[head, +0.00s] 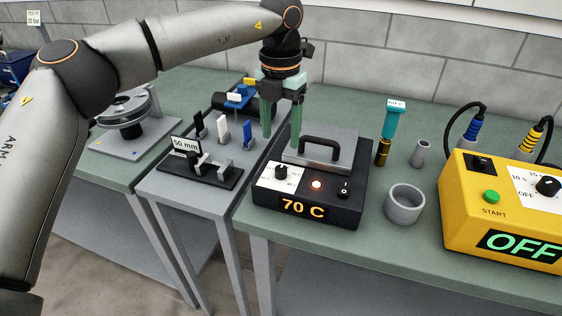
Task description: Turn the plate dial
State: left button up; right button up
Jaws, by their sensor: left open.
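The plate dial (281,171) is a small black knob on a white scale at the left of the front panel of a black hot plate (312,195). The panel's display reads 70 C, a lamp glows orange beside the dial, and a black switch is at right. A grey block with a black handle (322,146) rests on top. My left gripper (281,138) points down with its green fingers apart and empty. In the picture its tips are just above the dial, near the plate's back left; the exact gap is hard to judge. My right gripper is out of view.
Right of the plate are a grey cup (404,204), a teal-handled tool (391,125) and a yellow box (500,215) reading OFF. Left is a gauge reading 50 mm (187,145) on a separate table, with a spool stand (125,118) beyond. The bench front is mostly clear.

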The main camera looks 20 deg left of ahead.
aim_at(281, 168)
pick_arm(q)
notch_tip(281, 168, down, 8)
jog(key=shift+f, duration=0.2)
grip_shut()
dwell(0.6)
